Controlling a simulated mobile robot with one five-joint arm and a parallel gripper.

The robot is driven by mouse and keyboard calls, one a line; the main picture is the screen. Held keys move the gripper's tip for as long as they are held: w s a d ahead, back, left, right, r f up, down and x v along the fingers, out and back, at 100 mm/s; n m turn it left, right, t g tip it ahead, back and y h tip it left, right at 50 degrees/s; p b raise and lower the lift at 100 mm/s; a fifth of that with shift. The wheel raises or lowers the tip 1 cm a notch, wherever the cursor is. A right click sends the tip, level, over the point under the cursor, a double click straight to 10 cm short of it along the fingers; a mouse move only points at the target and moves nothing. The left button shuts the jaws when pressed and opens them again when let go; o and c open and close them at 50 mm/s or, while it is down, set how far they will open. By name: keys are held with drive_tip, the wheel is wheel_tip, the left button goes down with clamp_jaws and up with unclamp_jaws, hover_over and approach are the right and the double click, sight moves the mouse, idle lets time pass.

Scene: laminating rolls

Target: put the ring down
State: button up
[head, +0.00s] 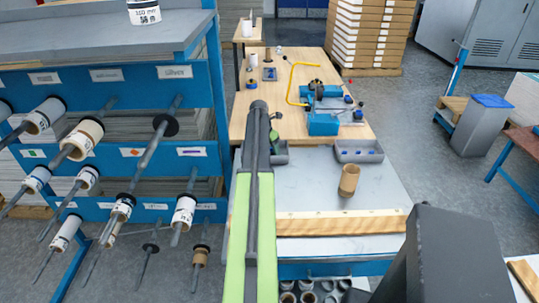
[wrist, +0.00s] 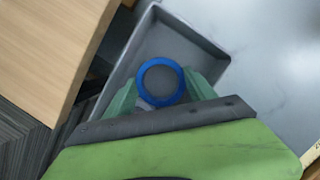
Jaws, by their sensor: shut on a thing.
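A blue ring (wrist: 160,61) sits between the green fingers of my gripper (wrist: 161,84) in the wrist view. My gripper is shut on it, and grey shows through its hole. The ring is over a shallow grey tray (wrist: 190,27); I cannot tell whether it touches the tray floor. In the head view my arm covers part of this tray (head: 279,158), and I cannot make out the ring there.
A second grey tray (head: 372,156) stands to the right on the light worktop. A brown cardboard tube (head: 349,180) stands nearer, behind a wooden strip (head: 335,224). A blue device (head: 323,124) is on the wooden table beyond. A roll rack (head: 110,75) is at left.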

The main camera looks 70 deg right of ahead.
drive_tip(key=shift+f, duration=0.2)
drive_tip(key=o, duration=1.3)
drive_tip(key=shift+r, duration=0.15)
drive_tip(key=p+v, duration=1.1)
drive_tip(key=v, duration=0.1)
drive_tip(key=shift+p, duration=0.3)
